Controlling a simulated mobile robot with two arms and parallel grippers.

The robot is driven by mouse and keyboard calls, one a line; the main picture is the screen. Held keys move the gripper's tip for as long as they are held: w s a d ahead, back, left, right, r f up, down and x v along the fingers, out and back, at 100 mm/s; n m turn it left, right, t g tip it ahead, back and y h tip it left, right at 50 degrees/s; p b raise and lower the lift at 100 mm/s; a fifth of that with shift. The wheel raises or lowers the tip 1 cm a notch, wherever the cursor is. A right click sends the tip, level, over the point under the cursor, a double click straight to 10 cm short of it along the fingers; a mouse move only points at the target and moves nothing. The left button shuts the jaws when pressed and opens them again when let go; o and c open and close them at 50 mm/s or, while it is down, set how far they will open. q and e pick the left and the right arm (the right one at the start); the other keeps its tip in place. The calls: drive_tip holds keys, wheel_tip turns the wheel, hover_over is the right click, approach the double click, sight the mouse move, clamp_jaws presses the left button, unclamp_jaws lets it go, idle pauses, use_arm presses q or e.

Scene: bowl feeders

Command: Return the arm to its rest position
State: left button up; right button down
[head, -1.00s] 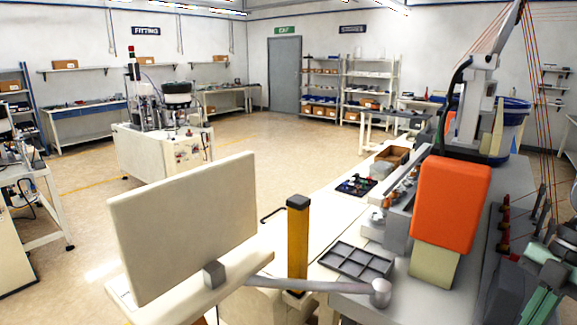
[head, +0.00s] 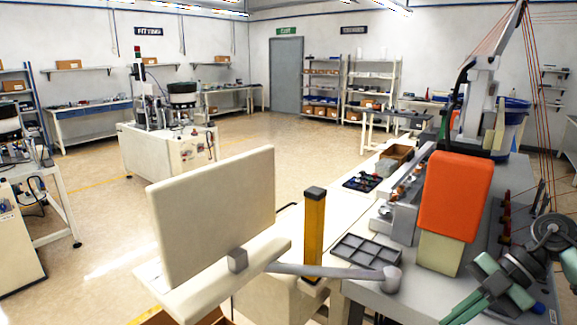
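My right arm shows at the lower right, with a dark grey round joint and green parts. Its green end, which looks like my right gripper (head: 478,293), points down and left over the grey bench top. The end is partly cut off by the bottom edge, and I cannot tell whether its fingers are apart. I see nothing held in it. My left gripper is not in view.
A grey compartment tray (head: 366,252), an orange block-shaped cover (head: 455,195) and a yellow post (head: 314,232) stand near the arm. A cream panel (head: 212,215) stands at front left. Open floor (head: 255,150) lies beyond it.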

drive_tip(key=w+a+f+m+t+y, duration=0.2)
drive_tip(key=w+a+f+t+y, duration=0.2)
drive_tip(key=w+a+f+y, duration=0.3)
drive_tip(key=w+f+m+t+h, duration=0.2)
drive_tip(key=w+f+m+t, duration=0.3)
drive_tip(key=f+m+t, duration=0.4)
drive_tip(key=s+d+f+m+h, duration=0.2)
drive_tip(key=f+h, duration=0.1)
drive_tip(key=f, duration=0.5)
drive_tip(key=s+d+f+m+h, duration=0.1)
drive_tip(key=s+f+m+h, duration=0.15)
drive_tip(key=f, duration=0.65)
drive_tip(key=s+d+f+m+h, duration=0.2)
drive_tip(key=s+f+h, duration=0.15)
drive_tip(key=f, duration=0.45)
drive_tip(key=s+f+m+g+h, duration=0.3)
drive_tip(key=s+f+g+h, duration=0.1)
drive_tip(key=s+f, duration=1.35)
drive_tip(key=s+a+f+g, duration=0.1)
drive_tip(key=s+f+g, duration=0.1)
drive_tip(key=s, duration=0.7)
drive_tip(key=s+a+f+m+g, duration=0.1)
drive_tip(key=s+a+f+g, duration=0.1)
drive_tip(key=s, duration=0.7)
drive_tip(key=s+a+f+g, duration=0.2)
drive_tip(key=s+f+g, duration=0.1)
drive_tip(key=s, duration=0.7)
drive_tip(key=shift+a+f+h, duration=0.2)
drive_tip(key=shift+f+h, duration=0.2)
drive_tip(key=shift+f, duration=0.15)
